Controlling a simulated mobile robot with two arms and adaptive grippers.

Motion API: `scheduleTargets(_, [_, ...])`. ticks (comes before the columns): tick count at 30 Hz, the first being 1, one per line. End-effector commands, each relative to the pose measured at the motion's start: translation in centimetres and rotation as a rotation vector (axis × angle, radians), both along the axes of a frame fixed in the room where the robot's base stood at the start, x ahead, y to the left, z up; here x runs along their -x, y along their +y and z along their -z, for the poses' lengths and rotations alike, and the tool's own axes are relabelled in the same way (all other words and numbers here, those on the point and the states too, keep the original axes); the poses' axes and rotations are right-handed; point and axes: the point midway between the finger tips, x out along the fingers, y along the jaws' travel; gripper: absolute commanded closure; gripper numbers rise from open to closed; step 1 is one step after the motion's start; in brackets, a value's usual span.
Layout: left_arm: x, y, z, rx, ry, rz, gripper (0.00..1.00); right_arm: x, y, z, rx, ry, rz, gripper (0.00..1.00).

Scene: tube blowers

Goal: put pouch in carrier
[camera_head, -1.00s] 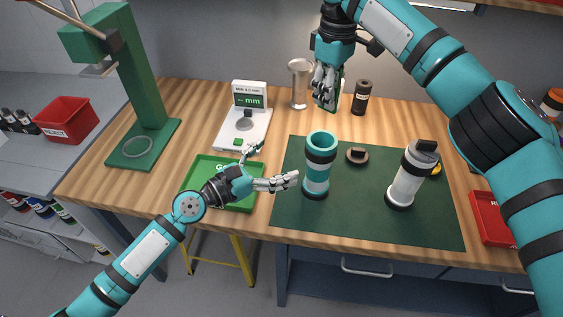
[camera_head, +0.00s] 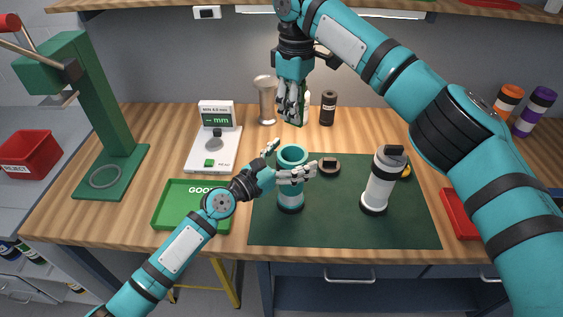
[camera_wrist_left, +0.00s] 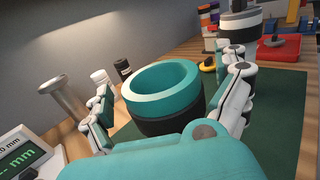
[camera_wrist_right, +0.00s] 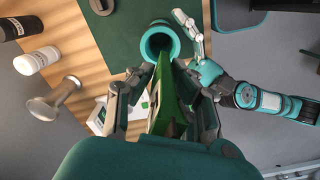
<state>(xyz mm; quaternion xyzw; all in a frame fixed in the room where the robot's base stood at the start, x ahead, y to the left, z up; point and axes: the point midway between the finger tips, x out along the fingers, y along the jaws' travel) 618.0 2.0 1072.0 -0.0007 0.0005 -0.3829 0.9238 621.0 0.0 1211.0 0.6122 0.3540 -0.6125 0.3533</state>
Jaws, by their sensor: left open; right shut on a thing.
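The carrier, a teal open-topped cylinder with a dark band (camera_head: 291,199), stands upright on the green mat; its open mouth also shows in the left wrist view (camera_wrist_left: 163,87). My left gripper (camera_head: 291,160) is open, with its fingers on either side of the carrier's upper part; I cannot tell whether they touch it. My right gripper (camera_head: 289,104) is shut on the green pouch (camera_head: 299,112) and holds it behind and above the carrier. In the right wrist view the pouch (camera_wrist_right: 164,92) hangs between the fingers, its far end near the carrier's mouth in the picture.
A white-and-grey cylinder with a black top (camera_head: 379,185) stands right on the mat (camera_head: 335,225). A dark round cap (camera_head: 329,166) lies between. A metal cup (camera_head: 265,100) and dark bottle (camera_head: 327,108) stand behind. A green tray (camera_head: 172,205) and gauge (camera_head: 212,150) are left.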

Motion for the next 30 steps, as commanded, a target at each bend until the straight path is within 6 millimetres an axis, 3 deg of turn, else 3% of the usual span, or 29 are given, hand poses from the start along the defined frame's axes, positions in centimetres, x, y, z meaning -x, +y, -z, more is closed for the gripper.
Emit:
scheduleTargets(10, [-0.20, -0.22, 0.00, -0.001, -0.001, 0.000, 0.03, 0.00, 0.01, -0.02, 0.000, 0.000, 0.000, 1.00])
scheduleTargets(25, [-0.20, -0.18, 0.01, -0.001, -0.001, 0.000, 0.66, -0.01, 0.01, -0.02, 0.000, 0.000, 0.000, 1.00])
scheduleTargets(29, [-0.20, -0.18, 0.02, -0.001, -0.001, 0.000, 0.66, 0.00, 0.01, -0.02, 0.000, 0.000, 0.000, 1.00])
scheduleTargets(30, [-0.20, -0.18, 0.02, -0.001, -0.001, 0.000, 0.31, 0.00, 0.00, -0.02, 0.000, 0.000, 0.000, 1.00])
